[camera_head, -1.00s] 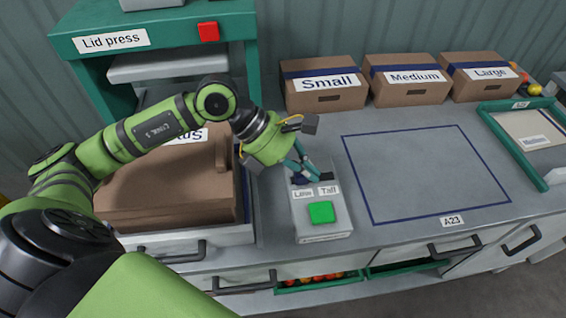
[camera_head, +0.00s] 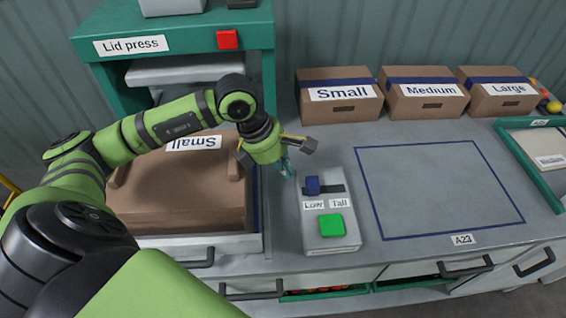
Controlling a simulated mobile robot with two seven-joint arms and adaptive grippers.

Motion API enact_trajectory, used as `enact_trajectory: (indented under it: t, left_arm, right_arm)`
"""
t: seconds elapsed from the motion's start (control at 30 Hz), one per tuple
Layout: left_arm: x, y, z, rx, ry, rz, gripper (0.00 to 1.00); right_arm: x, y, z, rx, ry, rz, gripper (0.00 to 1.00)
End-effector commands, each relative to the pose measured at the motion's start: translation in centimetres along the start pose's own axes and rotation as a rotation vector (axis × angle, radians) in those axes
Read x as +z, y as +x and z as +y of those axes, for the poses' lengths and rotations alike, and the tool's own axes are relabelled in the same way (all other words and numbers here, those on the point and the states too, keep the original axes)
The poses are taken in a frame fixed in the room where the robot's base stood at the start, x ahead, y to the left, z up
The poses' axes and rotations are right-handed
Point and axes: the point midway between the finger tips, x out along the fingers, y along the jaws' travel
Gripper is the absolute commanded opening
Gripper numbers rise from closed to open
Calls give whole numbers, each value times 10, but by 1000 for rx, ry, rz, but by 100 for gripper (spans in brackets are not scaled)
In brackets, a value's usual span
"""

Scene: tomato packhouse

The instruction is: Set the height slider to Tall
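A grey control box stands on the bench with a height slider, a blue knob (camera_head: 313,186) in a dark slot that runs to the right. The knob sits at the left end, above the Low label (camera_head: 313,205); the Tall label (camera_head: 339,203) is beside it to the right, with bare slot above. My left gripper (camera_head: 287,171) points down just left of the box, apart from the knob. Its fingertips look close together with nothing between them. My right gripper is out of view.
A green button (camera_head: 332,225) is on the same box, below the labels. The lid press (camera_head: 185,45) and a brown carton (camera_head: 175,195) stand on the left. Cartons marked Small (camera_head: 340,108), Medium and Large line the back. The blue-outlined area (camera_head: 435,185) is empty.

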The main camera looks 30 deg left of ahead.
Motion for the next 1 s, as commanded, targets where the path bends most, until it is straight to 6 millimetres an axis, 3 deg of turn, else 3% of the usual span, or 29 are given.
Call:
enact_trajectory:
  t: [0.2, 0.4, 0.83, 1.0]
  left_arm:
    - [1, 38, -1, -4, -3, 1, 0]
    - [1, 60, 0, -1, -1, -1, 0]
    - [1, 66, 0, 0, 0, -2, 0]
    - [20, 78, 0, 0, 1, -8, 0]
  right_arm:
    - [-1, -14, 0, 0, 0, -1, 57]
    - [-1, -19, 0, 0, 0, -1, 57]
    - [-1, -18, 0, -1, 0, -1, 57]
    - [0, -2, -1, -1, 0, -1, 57]
